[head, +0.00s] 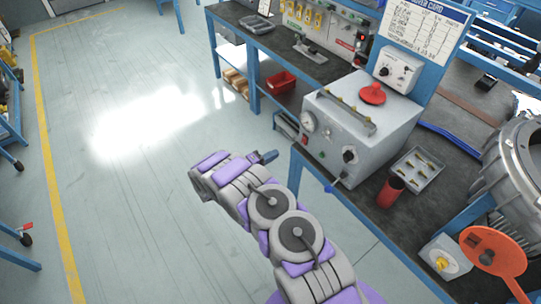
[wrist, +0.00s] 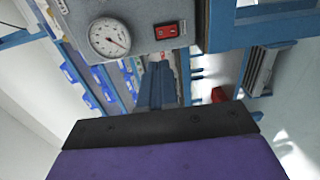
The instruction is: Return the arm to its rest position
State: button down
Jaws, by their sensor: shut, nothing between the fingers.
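My arm reaches up from the bottom of the head view, over the open floor in front of the bench. My gripper (head: 267,157) is at its far end, left of the grey box and clear of the bench. In the wrist view my gripper (wrist: 158,88) shows as narrow blue-grey fingers close together, with nothing held between them. The grey box (head: 350,130) stands on the bench with a gauge, knobs and a handle on its top. Its gauge (wrist: 110,37) and a red switch (wrist: 167,31) show beyond my fingers in the wrist view.
The dark bench top (head: 285,45) on a blue frame runs along the right side. It carries a red cup (head: 391,191), a small-parts tray (head: 418,170) and a large metal housing (head: 520,170). An orange disc (head: 493,250) is at lower right. The floor (head: 110,200) at left is free.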

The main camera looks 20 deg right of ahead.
jog(key=shift+s+d, duration=0.1)
jog(key=shift+d, duration=0.15)
jog(key=shift+a, duration=0.2)
jog(key=s+d+r+m+g, duration=0.1)
jog(key=s+d+r+g, duration=0.25)
jog(key=r, duration=0.35)
jog(key=s+d+r+m+g, duration=0.2)
jog(key=s+d+r+g, duration=0.15)
jog(key=r, duration=0.35)
jog(key=s+d+r+m+g+y, duration=0.2)
jog(key=s+r+g+y, duration=0.15)
jog(key=s+r, duration=0.8)
jog(key=s+a+r+t+y, duration=0.1)
jog(key=s+a+y, duration=0.3)
jog(key=s, duration=0.5)
jog(key=s+a+r+y, duration=0.2)
jog(key=s+a+y, duration=0.2)
jog(key=s, duration=0.6)
jog(key=s+a+r+n+t+y, duration=0.1)
jog(key=s+a+y, duration=0.4)
jog(key=s+a, duration=0.2)
jog(key=shift+s+a+r+t, duration=0.35)
jog(key=shift+s+r, duration=0.05)
jog(key=shift+s, duration=1)
